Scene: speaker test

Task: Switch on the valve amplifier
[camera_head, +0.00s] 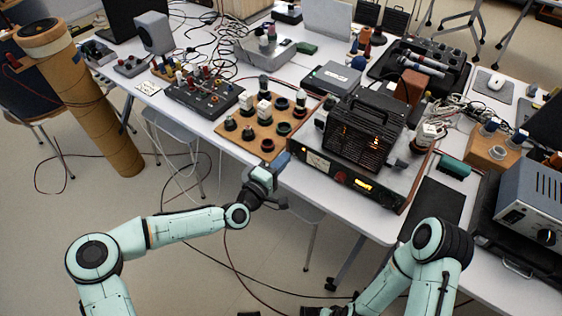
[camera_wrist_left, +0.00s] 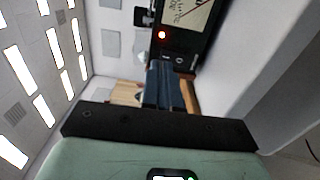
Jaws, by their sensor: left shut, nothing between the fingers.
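The valve amplifier (camera_head: 336,176) stands at the table's front edge in the head view, with a black cage on top and an orange glow inside. Its front panel has a lit meter and an orange display. In the left wrist view part of the front panel (camera_wrist_left: 178,47) shows the meter, a red lit lamp and a small dark control below it. My left gripper (camera_head: 283,160) is shut and empty, close to the panel's left end; its fingers (camera_wrist_left: 163,66) point at the panel. Contact cannot be told. My right arm is low in the head view; its gripper is barely visible at the bottom edge.
A wooden board with several black knobs and jars (camera_head: 236,142) lies left of the amplifier. A black mat (camera_head: 436,212) and a grey instrument (camera_head: 532,205) are to its right. Cables lie behind on the crowded table. The floor before the table is mostly open.

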